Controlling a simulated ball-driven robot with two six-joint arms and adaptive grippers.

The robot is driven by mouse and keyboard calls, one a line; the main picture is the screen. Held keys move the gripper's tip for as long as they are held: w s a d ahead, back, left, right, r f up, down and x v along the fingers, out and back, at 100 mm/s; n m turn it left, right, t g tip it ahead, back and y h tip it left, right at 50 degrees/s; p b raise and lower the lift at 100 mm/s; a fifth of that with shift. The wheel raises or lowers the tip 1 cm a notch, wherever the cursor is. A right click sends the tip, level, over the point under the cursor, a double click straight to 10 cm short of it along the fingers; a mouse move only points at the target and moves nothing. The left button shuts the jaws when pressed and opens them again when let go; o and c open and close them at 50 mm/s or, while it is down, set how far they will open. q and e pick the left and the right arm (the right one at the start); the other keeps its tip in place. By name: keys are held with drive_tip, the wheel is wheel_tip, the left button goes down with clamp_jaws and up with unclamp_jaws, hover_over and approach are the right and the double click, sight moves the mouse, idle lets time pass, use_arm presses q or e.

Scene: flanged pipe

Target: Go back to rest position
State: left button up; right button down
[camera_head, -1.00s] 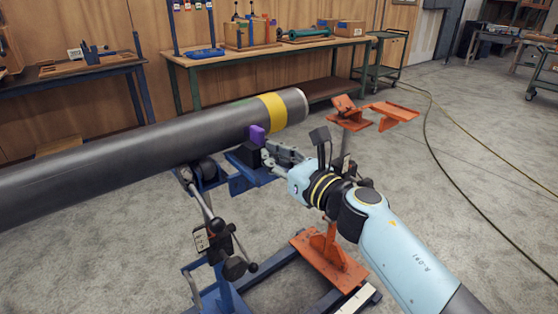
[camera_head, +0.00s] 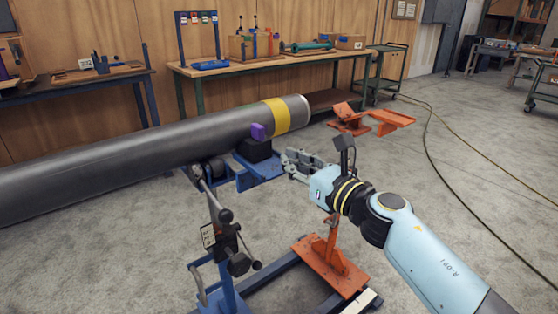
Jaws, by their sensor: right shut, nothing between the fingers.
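A long grey pipe (camera_head: 130,148) with a yellow band (camera_head: 276,117) lies across the left of the view on a blue stand (camera_head: 228,275) with rollers. A black block with a purple piece (camera_head: 258,131) sits against the near side of the pipe, by the blue bracket (camera_head: 262,170). My right gripper (camera_head: 286,158) is shut and empty, just right of the black block and apart from the purple piece. My right arm comes in from the lower right. My left gripper is not in view.
Orange supports (camera_head: 385,118) stand beyond the pipe's end, and an orange plate (camera_head: 330,262) is on the frame below my arm. Workbenches (camera_head: 240,68) line the back wall. A cable (camera_head: 445,180) lies on the open floor at right.

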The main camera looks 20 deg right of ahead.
drive_tip(key=v, duration=0.7)
drive_tip(key=s+d+f+m+g+h, duration=0.25)
drive_tip(key=s+f+m, duration=0.4)
drive_tip(key=f, duration=0.55)
drive_tip(key=s+d+f+m+g+h, duration=0.25)
drive_tip(key=s+f+m, duration=0.4)
drive_tip(key=f, duration=0.55)
drive_tip(key=s+d+f+m+g+h, duration=0.1)
drive_tip(key=s+d+f+m+g, duration=0.15)
drive_tip(key=s+f+m, duration=0.7)
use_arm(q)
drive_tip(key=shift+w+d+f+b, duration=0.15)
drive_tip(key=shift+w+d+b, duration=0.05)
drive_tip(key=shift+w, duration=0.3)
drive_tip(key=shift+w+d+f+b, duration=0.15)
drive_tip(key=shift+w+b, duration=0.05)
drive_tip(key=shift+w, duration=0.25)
use_arm(e)
drive_tip(key=s+f+m+g, duration=0.2)
drive_tip(key=s+f+m, duration=0.3)
drive_tip(key=s, duration=0.3)
drive_tip(key=s+d+f+m+g, duration=0.1)
drive_tip(key=s+f+m+g, duration=0.2)
drive_tip(key=s+f+m, duration=0.2)
drive_tip(key=s+d+f+m+g+h, duration=0.1)
drive_tip(key=s+f+m+g, duration=0.2)
drive_tip(key=s, duration=0.9)
wheel_tip(320, 180, down, 3)
drive_tip(key=m, duration=0.4)
